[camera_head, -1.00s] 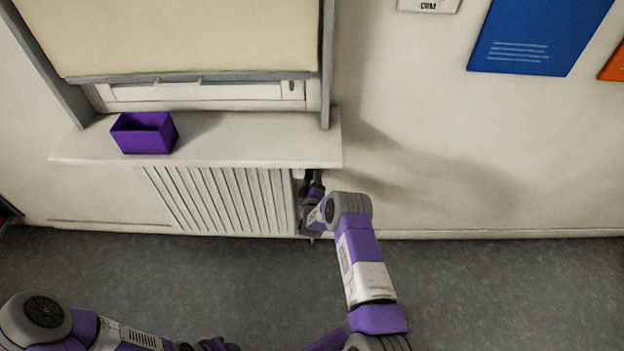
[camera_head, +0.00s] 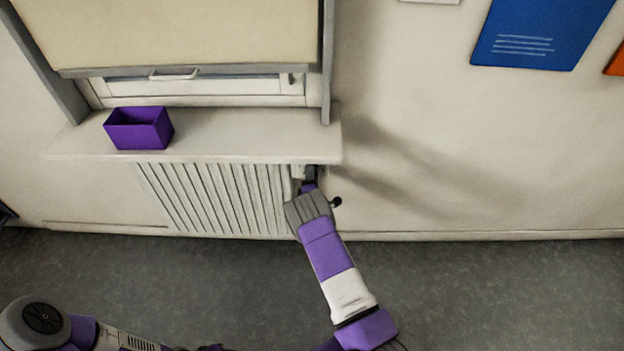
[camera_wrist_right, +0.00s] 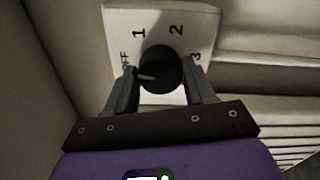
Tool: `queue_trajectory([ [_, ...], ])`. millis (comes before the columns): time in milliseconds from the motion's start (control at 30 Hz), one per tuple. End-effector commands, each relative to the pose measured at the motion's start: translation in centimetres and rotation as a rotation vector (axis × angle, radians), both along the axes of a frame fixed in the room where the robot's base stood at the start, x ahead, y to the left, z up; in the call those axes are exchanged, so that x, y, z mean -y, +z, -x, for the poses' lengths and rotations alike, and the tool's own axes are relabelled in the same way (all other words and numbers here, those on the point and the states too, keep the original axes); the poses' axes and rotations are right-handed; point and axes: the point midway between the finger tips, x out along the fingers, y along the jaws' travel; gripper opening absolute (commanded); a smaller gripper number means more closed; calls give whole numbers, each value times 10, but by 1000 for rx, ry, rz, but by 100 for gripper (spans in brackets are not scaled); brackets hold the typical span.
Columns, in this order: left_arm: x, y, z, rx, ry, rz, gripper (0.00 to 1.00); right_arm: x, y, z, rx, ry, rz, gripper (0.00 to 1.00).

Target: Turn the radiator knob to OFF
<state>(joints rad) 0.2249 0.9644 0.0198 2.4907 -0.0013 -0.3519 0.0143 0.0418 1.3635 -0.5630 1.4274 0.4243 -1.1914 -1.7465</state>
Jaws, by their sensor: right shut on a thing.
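The radiator knob (camera_wrist_right: 160,71) is a dark round dial on a white plate marked OFF, 1, 2 and 3 in the right wrist view. Its light pointer mark faces left, toward the OFF side and slightly below that label. My right gripper (camera_wrist_right: 161,76) is shut on the knob, one finger on each side. The left finger partly covers the OFF label. In the head view my right gripper (camera_head: 310,178) is at the right end of the radiator (camera_head: 215,198), under the sill; there the knob is hidden. Only part of my left arm shows, without its gripper.
The window sill (camera_head: 235,140) overhangs the radiator and my right gripper. A purple box (camera_head: 140,130) stands on the sill's left part. The wall right of the radiator is bare low down, with a blue poster (camera_head: 540,32) higher up. The grey floor is clear.

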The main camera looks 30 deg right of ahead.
Motion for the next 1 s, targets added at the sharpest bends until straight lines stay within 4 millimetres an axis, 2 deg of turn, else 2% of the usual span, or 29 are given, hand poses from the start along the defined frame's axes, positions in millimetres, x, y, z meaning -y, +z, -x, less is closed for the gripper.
queue_trajectory([
  [300, 0, -7, 0, 0, 0, 0, 43, 3, 1, 1, -58, -7, 99, 23],
  [833, 0, -8, 0, 0, 0, 0, 43, 3, 1, 1, -70, -6, 118, 23],
  [867, 0, -8, 0, 0, 0, 0, 43, 3, 1, 1, -70, -6, 118, 58],
  [1000, 0, -8, 0, 0, 0, 0, 43, 2, 1, 1, -70, -4, 116, 78],
])
